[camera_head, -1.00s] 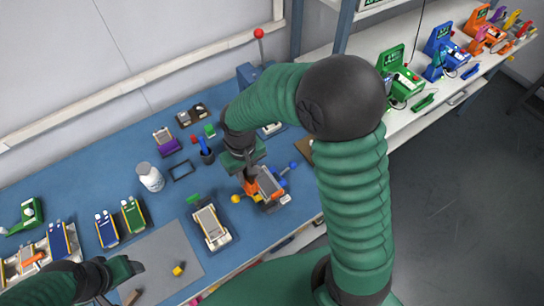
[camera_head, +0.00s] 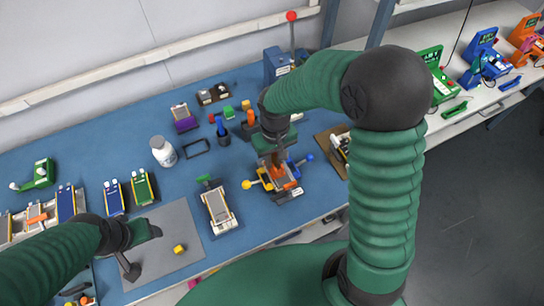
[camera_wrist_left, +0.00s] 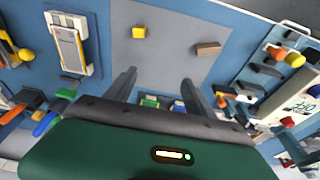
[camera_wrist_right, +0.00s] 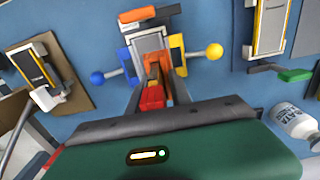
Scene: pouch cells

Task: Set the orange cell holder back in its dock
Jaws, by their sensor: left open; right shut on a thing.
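The orange cell holder (camera_head: 278,172) is under my right gripper (camera_head: 275,156), at a grey fixture with a yellow knob (camera_head: 246,184) and a blue knob (camera_head: 310,157). In the right wrist view my right gripper (camera_wrist_right: 157,92) is shut on the holder (camera_wrist_right: 152,72), with a red block (camera_wrist_right: 152,98) between the fingers. The fixture, apparently the dock, spreads beyond it, with blue (camera_wrist_right: 97,78) and yellow (camera_wrist_right: 214,52) knobs. Whether the holder is fully seated is hidden. My left gripper (camera_head: 141,250) is open and empty above the grey mat (camera_head: 190,222); its spread fingers show in the left wrist view (camera_wrist_left: 158,78).
A pale cell tray (camera_head: 218,208) stands left of the fixture. A white bottle (camera_head: 163,151), a black frame (camera_head: 196,149) and a blue-topped cup (camera_head: 222,132) lie behind. A yellow block (camera_head: 179,249) is on the mat. A brown board (camera_head: 330,145) is at right.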

